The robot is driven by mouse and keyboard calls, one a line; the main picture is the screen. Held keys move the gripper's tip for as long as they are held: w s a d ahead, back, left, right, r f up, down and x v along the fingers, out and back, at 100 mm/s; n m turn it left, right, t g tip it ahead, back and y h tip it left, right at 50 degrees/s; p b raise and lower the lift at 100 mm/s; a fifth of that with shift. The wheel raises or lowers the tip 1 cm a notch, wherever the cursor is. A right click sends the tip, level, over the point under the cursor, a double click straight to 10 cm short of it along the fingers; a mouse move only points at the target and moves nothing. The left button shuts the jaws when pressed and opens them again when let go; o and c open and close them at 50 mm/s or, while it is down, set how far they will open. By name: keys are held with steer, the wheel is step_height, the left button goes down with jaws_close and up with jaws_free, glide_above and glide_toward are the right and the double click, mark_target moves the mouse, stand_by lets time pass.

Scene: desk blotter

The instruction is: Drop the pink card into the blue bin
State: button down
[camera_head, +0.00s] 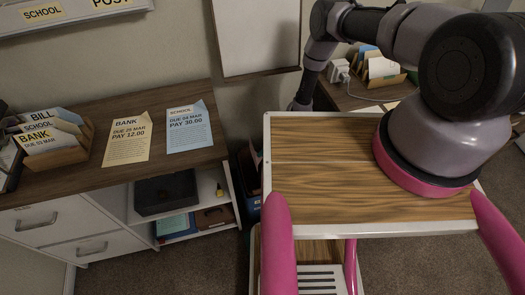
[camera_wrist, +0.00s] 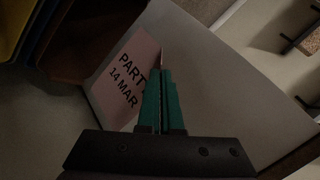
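The pink card (camera_wrist: 117,80), printed "PARTY 14 MAR", shows in the wrist view at the left of the green fingers. My gripper (camera_wrist: 162,72) has its fingers nearly together, with the card's right edge appearing pinched between them; the fingers cover part of that edge. In the head view my gripper (camera_head: 299,104) is a small dark shape behind the tabletop's far left corner, and the card is hidden there. A dark blue bin (camera_head: 251,190) stands low between the cabinet and the table, mostly hidden.
The cabinet (camera_head: 75,185) at left bears a bank card (camera_head: 128,140), a school card (camera_head: 188,130) and a card holder (camera_head: 55,157). In the wrist view, yellow and blue edges show at upper left.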

steer(key=shift+f, duration=2.1)
steer(key=c, duration=1)
jaws_free()
steer(key=v, duration=1.1)
